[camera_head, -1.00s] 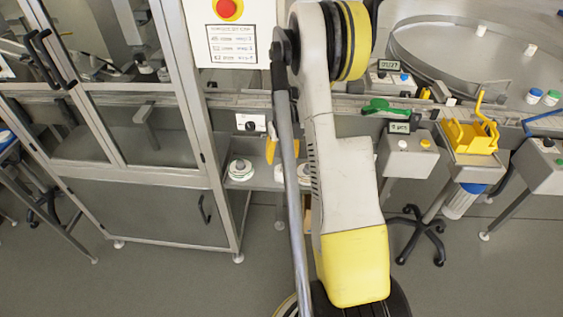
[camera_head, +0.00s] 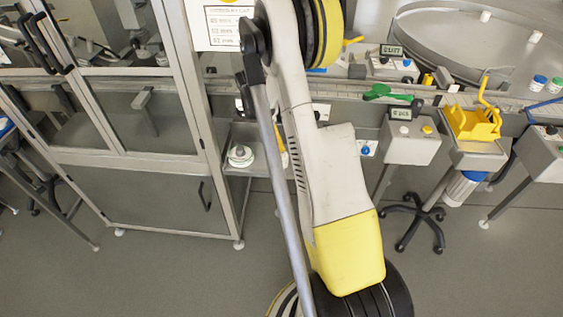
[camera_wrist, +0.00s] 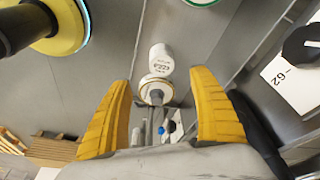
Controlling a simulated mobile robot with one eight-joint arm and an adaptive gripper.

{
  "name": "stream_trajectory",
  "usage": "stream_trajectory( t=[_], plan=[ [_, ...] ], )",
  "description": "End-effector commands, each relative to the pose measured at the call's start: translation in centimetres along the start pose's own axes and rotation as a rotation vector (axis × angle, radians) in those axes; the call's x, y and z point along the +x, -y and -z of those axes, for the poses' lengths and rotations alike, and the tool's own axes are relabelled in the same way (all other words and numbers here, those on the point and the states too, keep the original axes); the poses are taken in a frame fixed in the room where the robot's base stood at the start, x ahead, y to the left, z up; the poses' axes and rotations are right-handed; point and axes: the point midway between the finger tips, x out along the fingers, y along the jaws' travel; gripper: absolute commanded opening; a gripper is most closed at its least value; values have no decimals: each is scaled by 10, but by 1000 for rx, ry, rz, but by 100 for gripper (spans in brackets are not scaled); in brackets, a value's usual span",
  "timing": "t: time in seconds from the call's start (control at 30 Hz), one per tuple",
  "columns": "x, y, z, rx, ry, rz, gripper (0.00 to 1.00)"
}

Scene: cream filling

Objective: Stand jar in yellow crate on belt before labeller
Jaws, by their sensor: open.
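The yellow crate (camera_head: 473,124), with a tall yellow handle, sits on a small stand at the right in the head view. I cannot make out a jar inside it. The belt (camera_head: 345,110) runs across behind my arm. My gripper (camera_wrist: 160,107) is open in the wrist view, its two yellow fingers wide apart with nothing held. A white labelled cylinder (camera_wrist: 161,60) and a pale round disc show beyond and between the fingers, apart from them. In the head view my arm mostly hides the gripper; one yellow finger shows beside the arm. I cannot tell which machine is the labeller.
A glazed metal cabinet (camera_head: 120,110) fills the left. A control box (camera_head: 412,140) stands left of the crate. A large round turntable (camera_head: 470,40) with several small jars is at the back right. A green object (camera_head: 385,92) lies by the belt. The floor in front is clear.

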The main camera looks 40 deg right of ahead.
Motion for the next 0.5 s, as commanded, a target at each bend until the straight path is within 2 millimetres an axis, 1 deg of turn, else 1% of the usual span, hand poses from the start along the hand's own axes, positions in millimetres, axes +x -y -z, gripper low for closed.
stream_trajectory(
  t=[0.07,0.17,0.27,0.4,0.5],
  plan=[
    [1,1,-2,61,-10,-3,72],
    [7,1,-2,91,-15,-5,72],
    [21,1,-2,93,-15,-4,72],
    [46,1,-1,93,-14,-4,72],
    [57,1,-1,92,-14,-4,72]
  ],
)
